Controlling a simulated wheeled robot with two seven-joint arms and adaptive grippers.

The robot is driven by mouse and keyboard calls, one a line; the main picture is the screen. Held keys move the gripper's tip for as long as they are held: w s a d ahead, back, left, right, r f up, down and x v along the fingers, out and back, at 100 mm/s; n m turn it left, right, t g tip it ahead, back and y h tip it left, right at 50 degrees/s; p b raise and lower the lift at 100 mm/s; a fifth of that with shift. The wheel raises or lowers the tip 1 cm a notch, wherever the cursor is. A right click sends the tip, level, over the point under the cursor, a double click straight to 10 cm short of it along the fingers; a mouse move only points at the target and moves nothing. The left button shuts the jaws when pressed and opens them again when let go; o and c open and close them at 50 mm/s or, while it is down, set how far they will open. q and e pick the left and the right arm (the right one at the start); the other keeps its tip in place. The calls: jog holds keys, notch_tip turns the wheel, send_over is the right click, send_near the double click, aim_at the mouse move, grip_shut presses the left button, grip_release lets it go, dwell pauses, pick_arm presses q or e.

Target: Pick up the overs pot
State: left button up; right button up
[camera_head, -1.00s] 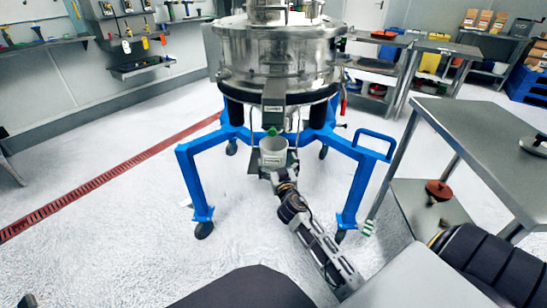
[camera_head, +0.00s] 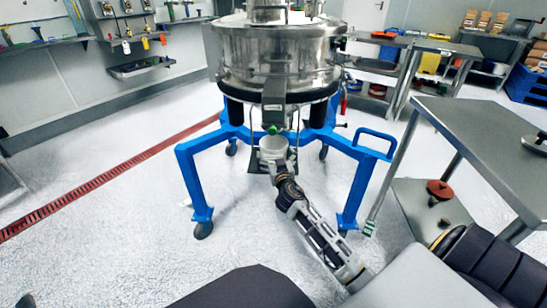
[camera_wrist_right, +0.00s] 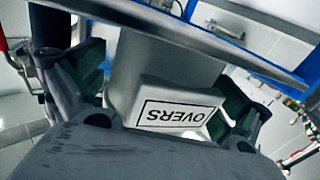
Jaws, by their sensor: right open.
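The overs pot (camera_head: 273,147) is a pale grey vessel below the sifter's outlet in the head view. In the right wrist view its grey wall and raised label block (camera_wrist_right: 178,113) fill the middle, with "OVERS" upside down. My right gripper (camera_head: 279,168) reaches the pot from the near side. In the wrist view the right gripper (camera_wrist_right: 163,86) is open, with one dark green-padded finger on each side of the pot. Whether the pads touch the wall cannot be told. The pot's far side is hidden. My left gripper is not in view.
The steel sifter (camera_head: 277,55) stands over the pot on a blue wheeled frame (camera_head: 190,185), with legs on both sides of my right arm. A grey table (camera_head: 485,140) stands at the right. The floor on the left is clear, with a red drain strip (camera_head: 90,188).

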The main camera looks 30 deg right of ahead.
jog(key=shift+w+d, duration=0.25)
jog(key=shift+w, duration=0.35)
